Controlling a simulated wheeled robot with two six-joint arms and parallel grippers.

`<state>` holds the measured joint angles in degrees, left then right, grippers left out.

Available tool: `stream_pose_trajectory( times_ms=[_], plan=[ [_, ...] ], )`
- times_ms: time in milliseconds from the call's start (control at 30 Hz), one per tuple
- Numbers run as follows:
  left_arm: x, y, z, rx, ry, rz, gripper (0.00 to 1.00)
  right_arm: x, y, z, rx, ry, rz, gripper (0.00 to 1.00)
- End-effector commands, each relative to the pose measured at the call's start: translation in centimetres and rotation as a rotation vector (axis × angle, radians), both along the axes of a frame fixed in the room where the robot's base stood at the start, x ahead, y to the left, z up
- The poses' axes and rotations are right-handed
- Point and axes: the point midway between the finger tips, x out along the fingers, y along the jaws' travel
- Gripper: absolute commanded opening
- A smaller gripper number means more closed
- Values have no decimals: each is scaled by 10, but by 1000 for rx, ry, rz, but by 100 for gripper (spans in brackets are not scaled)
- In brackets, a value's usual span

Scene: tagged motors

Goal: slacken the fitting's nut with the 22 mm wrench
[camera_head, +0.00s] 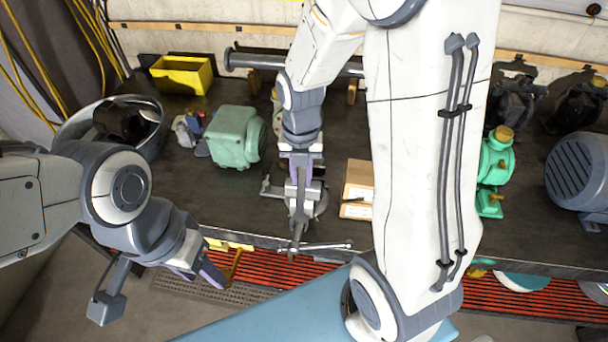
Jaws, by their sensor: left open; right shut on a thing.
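My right gripper (300,180) points down over the bench near its front edge and is shut on a slim grey tool (297,212), which looks like a wrench; its size marking cannot be read. A grey metal vise (320,203) stands right under and behind this gripper, with its handle bar (325,247) in front of the bench edge. The fitting and its nut cannot be made out; the gripper and tool cover the vise's middle. My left gripper (222,276) is open, low at the left in front of the bench edge, beside a thin brass-coloured piece (235,265).
The dark bench (205,195) holds a green motor (235,138), a yellow bin (181,74), a metal basin (72,130), cardboard boxes (357,188) and a grey-blue motor (580,170). A dark pipe (255,61) lies at the back. My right arm hides the bench's centre right.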

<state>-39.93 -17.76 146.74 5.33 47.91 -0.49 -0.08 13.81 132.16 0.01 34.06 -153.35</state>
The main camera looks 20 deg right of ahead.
Motion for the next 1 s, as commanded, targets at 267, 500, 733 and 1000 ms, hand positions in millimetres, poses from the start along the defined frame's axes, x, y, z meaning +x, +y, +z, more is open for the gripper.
stream_pose_trajectory(
  times_ms=[267, 500, 733, 1000],
  plan=[
    [0, 0, -2, -1, -1, 0, 50, 18, 28, 2, 0, -2, -269, 0],
    [0, 0, -3, -1, -1, 0, 50, 38, 46, 2, -1, -1, -506, 0],
    [0, 0, 8, -1, -1, 0, 50, 61, 57, 4, -1, -1, -734, 0],
    [0, 0, 19, -1, -1, 1, 50, 88, 63, 4, -1, 0, -991, 0]
  ],
)
